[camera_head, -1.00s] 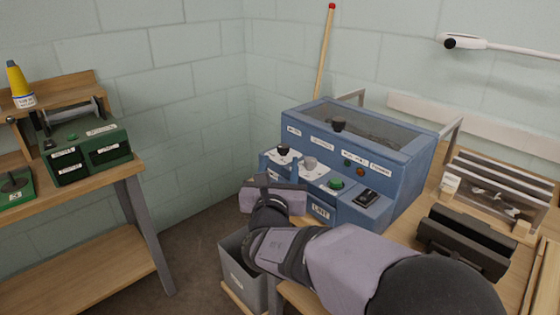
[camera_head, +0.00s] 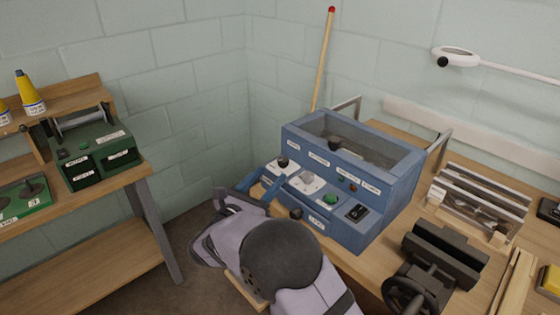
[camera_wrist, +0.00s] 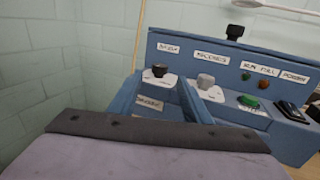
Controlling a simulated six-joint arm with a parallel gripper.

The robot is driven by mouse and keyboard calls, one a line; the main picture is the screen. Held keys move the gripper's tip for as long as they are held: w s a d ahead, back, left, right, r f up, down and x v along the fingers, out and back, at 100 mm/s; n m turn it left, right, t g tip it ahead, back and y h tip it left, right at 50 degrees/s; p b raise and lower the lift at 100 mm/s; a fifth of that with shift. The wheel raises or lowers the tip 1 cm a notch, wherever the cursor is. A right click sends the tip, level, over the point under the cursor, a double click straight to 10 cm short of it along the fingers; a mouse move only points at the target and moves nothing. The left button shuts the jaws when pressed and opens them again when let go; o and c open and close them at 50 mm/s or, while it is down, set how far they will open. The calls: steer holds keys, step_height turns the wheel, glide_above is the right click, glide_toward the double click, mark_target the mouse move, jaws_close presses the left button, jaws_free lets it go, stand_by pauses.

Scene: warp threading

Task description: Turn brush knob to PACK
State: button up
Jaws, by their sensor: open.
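The blue machine (camera_head: 380,175) stands on the bench at the wall corner. On its sloped left panel is a black knob (camera_head: 283,161) on a white plate, with a grey knob (camera_head: 307,177) to its right. In the wrist view the black knob (camera_wrist: 158,71) and grey knob (camera_wrist: 205,81) show under white labels. Which is the brush knob, and where it points, I cannot read. My gripper (camera_head: 266,181) is open and empty, its blue fingers just left of the panel. In the wrist view they appear on either side of the black knob; contact cannot be told.
A green button (camera_head: 330,199) and black switch (camera_head: 357,212) sit right of the knobs. A dark vise-like device (camera_head: 440,260) is at the right. A green machine (camera_head: 95,155) stands on the left bench.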

mark_target(281, 164)
steer(key=shift+p+x, duration=0.8)
steer(key=shift+x, duration=2.8)
steer(key=c, duration=1)
